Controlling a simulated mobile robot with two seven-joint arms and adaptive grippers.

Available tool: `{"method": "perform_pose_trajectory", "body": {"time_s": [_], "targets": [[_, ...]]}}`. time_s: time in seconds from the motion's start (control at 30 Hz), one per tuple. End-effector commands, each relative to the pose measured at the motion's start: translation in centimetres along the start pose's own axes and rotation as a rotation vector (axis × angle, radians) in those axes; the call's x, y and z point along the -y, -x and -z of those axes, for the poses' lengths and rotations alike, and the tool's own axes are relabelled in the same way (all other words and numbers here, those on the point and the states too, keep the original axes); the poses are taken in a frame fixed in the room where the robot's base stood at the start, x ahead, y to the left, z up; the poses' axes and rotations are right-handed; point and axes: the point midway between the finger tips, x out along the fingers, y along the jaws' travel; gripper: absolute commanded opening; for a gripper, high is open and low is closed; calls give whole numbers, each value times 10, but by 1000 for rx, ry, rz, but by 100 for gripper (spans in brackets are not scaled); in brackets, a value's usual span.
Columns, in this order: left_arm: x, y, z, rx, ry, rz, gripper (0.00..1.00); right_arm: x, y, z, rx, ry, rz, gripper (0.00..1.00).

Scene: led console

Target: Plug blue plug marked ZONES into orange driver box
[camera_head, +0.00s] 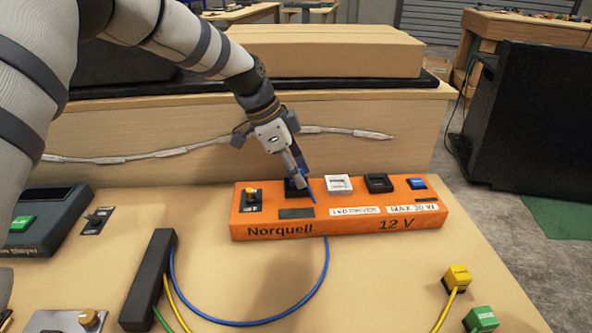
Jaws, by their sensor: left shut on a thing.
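The orange driver box (300,229) labelled Norquell and 12 V lies on the table. Along its top are a toggle, a black socket (293,194), a white socket (338,184), another black socket (379,183) and a blue piece (416,182). My left gripper (298,173) points down at the first black socket, shut on the blue plug (305,174), which is mostly hidden by the fingers. I cannot tell whether the plug is seated or just above. The ZONES marking is not readable. My right gripper is not in view.
A blue cable (265,322) loops from a black strip (150,280) to the box. Yellow (457,277) and green (481,319) plugs stand front right. A dark unit (45,220) is at left. A wooden ledge with a grey cable (350,130) stands behind.

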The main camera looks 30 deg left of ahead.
Motion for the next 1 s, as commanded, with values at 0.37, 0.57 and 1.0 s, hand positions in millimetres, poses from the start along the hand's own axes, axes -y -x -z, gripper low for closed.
{"method": "perform_pose_trajectory", "body": {"time_s": [0.37, 0.57, 1.0], "targets": [[-3, -8, -6, 11, 5, -14, 48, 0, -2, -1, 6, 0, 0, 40], [-2, -7, -5, 10, 5, -12, 48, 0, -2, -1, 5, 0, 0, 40], [-1, -3, -2, 5, 3, -7, 76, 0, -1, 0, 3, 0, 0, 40]]}}
